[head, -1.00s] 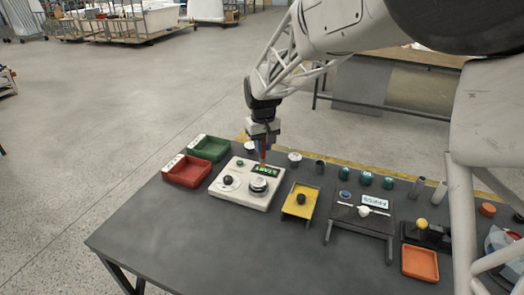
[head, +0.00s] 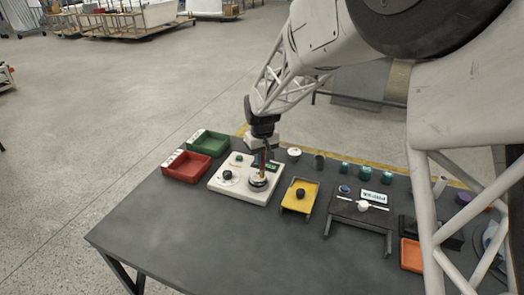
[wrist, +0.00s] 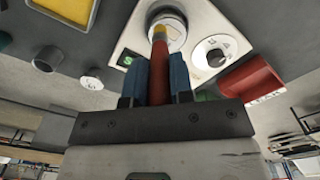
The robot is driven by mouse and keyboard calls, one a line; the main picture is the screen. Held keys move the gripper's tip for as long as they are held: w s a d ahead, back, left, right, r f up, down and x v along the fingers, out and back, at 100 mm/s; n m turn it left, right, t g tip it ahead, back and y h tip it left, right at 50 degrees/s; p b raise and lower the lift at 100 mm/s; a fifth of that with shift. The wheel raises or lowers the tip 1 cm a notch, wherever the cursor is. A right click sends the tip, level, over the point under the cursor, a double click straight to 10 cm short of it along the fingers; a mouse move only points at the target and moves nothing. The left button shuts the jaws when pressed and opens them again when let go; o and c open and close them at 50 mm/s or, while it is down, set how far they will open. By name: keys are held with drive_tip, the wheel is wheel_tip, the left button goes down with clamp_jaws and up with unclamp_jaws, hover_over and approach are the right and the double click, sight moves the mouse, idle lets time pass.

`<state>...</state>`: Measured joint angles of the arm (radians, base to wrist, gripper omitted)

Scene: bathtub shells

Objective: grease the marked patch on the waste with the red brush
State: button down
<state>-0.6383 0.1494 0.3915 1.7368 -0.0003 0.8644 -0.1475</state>
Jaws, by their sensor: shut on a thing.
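My gripper (head: 262,151) is shut on the red brush, its blue fingers on either side of the handle. In the wrist view the red brush (wrist: 158,70) points away from the gripper, with a yellowish tip. The waste (head: 258,183) is a round metal fitting on the white board (head: 238,196). It also shows in the wrist view (wrist: 178,42), partly behind the brush. The brush tip lies over the waste; I cannot tell whether it touches. I cannot make out the marked patch.
A black knob (head: 227,175) is on the board's left. Red (head: 186,167) and green (head: 208,144) bins stand left. A yellow tray (head: 299,197) with a dark ball and a small black stand (head: 358,214) are to the right. The front of the table is clear.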

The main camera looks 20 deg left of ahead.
drive_tip(key=shift+a+f, duration=0.25)
drive_tip(key=shift+f, duration=0.2)
drive_tip(key=shift+a, duration=1.85)
drive_tip(key=shift+d, duration=2)
drive_tip(key=shift+d+r, duration=0.1)
drive_tip(key=shift+r, duration=3.9)
drive_tip(key=shift+f, duration=0.1)
